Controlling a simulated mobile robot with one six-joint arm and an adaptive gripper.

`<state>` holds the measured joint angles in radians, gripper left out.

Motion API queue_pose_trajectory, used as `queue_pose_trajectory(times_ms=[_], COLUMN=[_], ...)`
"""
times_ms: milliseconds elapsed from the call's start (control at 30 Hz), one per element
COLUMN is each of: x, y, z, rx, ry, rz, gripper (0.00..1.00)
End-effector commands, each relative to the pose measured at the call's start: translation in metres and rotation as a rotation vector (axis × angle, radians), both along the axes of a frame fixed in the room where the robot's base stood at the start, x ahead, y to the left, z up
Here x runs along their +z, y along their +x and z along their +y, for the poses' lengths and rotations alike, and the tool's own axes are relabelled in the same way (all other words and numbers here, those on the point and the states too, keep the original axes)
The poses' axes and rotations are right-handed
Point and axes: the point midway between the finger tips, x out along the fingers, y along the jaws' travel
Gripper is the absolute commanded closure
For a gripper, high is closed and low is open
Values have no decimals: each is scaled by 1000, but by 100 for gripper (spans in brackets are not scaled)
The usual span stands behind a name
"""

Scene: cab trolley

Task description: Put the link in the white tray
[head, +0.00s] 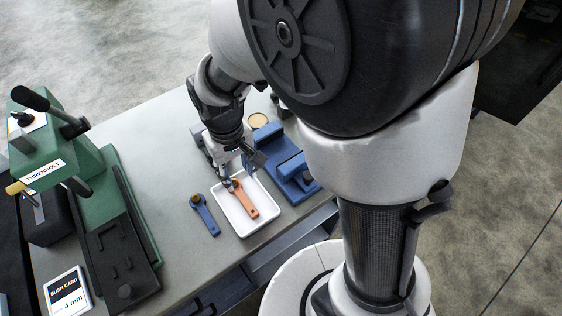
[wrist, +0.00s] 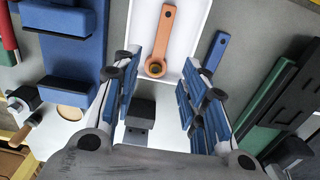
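An orange link (head: 244,200) lies in the white tray (head: 266,196), with a brass-coloured bush in its ring end. In the wrist view the orange link (wrist: 164,38) lies on the floor of the white tray (wrist: 188,42), ring end toward me. A blue link (head: 205,215) lies on the table just left of the tray, and it also shows in the wrist view (wrist: 216,50). My gripper (head: 227,181) is over the tray near the ring end. In the wrist view its blue-padded fingers (wrist: 166,76) are wide apart with nothing between them.
A green press (head: 85,190) stands on the left of the table, with a bush card (head: 67,292) in front of it. A blue fixture (head: 290,175) stands close on the tray's right. A round tan disc (head: 257,120) lies behind. Grey table is clear between press and blue link.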

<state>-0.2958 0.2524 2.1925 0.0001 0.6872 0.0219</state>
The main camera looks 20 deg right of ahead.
Motion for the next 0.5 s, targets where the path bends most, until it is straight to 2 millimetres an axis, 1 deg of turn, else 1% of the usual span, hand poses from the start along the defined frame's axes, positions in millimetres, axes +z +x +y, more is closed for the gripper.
queue_pose_trajectory(times_ms=[67,167,200,300,367,400,500], x=[19,53,68,102,118,128,145], y=[-3,-14,-21,-43,-58,-69,-94], z=[-9,-26,-34,-55,-67,-74,-88], rx=[-19,-57,-74,-121,-148,-166,-206], ry=[9,22,29,40,45,48,51], rz=[-31,-84,-110,-176,-215,-239,-298], gripper=[60,60,60,60,60,60,60])
